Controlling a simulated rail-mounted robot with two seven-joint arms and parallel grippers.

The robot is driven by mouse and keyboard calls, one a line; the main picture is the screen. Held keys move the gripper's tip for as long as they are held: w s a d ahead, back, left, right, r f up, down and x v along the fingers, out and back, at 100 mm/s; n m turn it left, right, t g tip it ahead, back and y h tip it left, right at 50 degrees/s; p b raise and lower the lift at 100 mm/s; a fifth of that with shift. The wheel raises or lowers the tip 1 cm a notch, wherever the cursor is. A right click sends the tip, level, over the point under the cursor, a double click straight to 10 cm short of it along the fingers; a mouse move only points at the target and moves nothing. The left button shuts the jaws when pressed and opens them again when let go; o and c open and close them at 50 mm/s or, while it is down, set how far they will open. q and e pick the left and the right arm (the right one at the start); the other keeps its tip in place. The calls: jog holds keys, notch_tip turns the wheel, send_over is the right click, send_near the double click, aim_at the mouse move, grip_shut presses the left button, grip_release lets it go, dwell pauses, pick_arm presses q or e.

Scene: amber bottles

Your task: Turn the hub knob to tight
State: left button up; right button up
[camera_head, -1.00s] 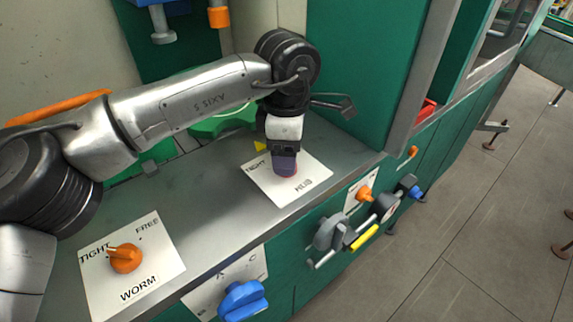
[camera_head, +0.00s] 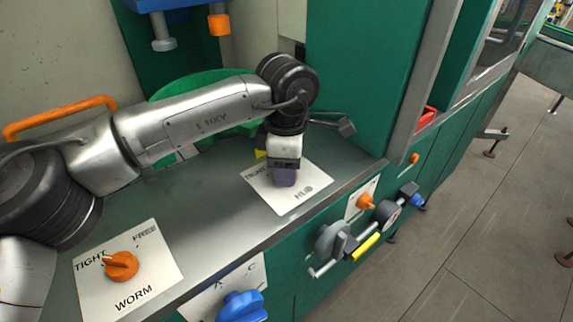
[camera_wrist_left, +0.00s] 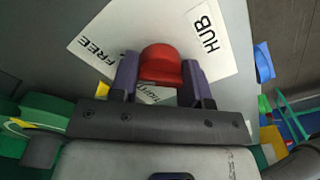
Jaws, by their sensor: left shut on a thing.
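The hub knob (camera_wrist_left: 160,64) is red and stands on a white plate (camera_wrist_left: 228,62) marked HUB, FREE and TIGHT in the left wrist view. My left gripper (camera_wrist_left: 160,75) is shut on it, with one purple finger on each side. In the head view the same gripper (camera_head: 285,177) points down at the hub plate (camera_head: 300,195), and its fingers and wrist hide the knob. The TIGHT label is partly visible between the fingers in the wrist view. My right gripper is not in view.
An orange worm knob (camera_head: 121,266) sits on its own plate (camera_head: 150,285) at the counter's front left. A blue knob (camera_head: 243,306), a grey crank (camera_head: 333,243) and an orange knob (camera_head: 366,202) stick out from the green front panel. A green cabinet (camera_head: 350,70) rises behind the hub plate.

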pick_arm(q)
jog(key=shift+c, duration=1.3)
jog(key=shift+r+n+p, duration=0.15)
jog(key=shift+n+p, duration=0.95)
jog(key=shift+p, duration=0.05)
jog(key=shift+n+p, duration=0.65)
jog(key=shift+n, duration=0.25)
jog(key=n+p, duration=0.2)
jog(key=n, duration=0.1)
jog(key=shift+n, duration=0.3)
jog(key=n+p, duration=0.1)
jog(key=n, duration=0.4)
jog(key=shift+p, duration=0.35)
jog(key=n, duration=0.3)
jog(key=shift+p, duration=0.35)
jog(key=shift+n, duration=1.2)
jog(key=o, duration=0.9)
